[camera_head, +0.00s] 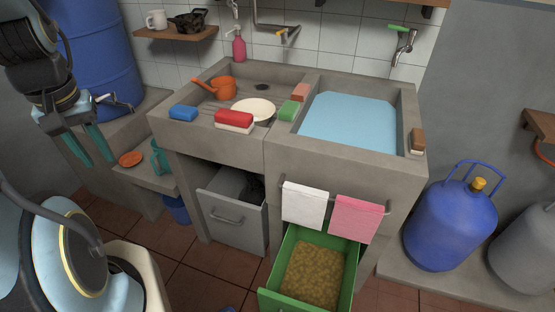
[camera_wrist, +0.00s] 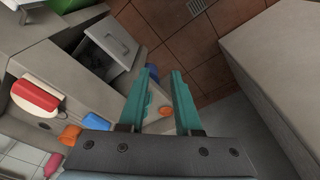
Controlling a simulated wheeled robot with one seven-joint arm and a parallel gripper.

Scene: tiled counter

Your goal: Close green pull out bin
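The green pull-out bin (camera_head: 344,265) stands open under the right basin of the counter in the head view, with brown-yellow granular stuff inside. Its front points toward the camera and its near edge is close to the bottom of the picture. A small green part of it shows at the top left of the wrist view (camera_wrist: 66,5). My gripper (camera_head: 92,150) is at the left side of the head view, well away from the bin. Its teal fingers are spread apart and empty, which the wrist view (camera_wrist: 162,84) also shows.
A grey pull-out bin (camera_head: 228,219) stands partly open left of the green one. A white towel (camera_head: 304,204) and a pink towel (camera_head: 356,217) hang above the green bin. A blue gas cylinder (camera_head: 450,224) stands at the right. The blue barrel (camera_head: 100,50) is behind my arm.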

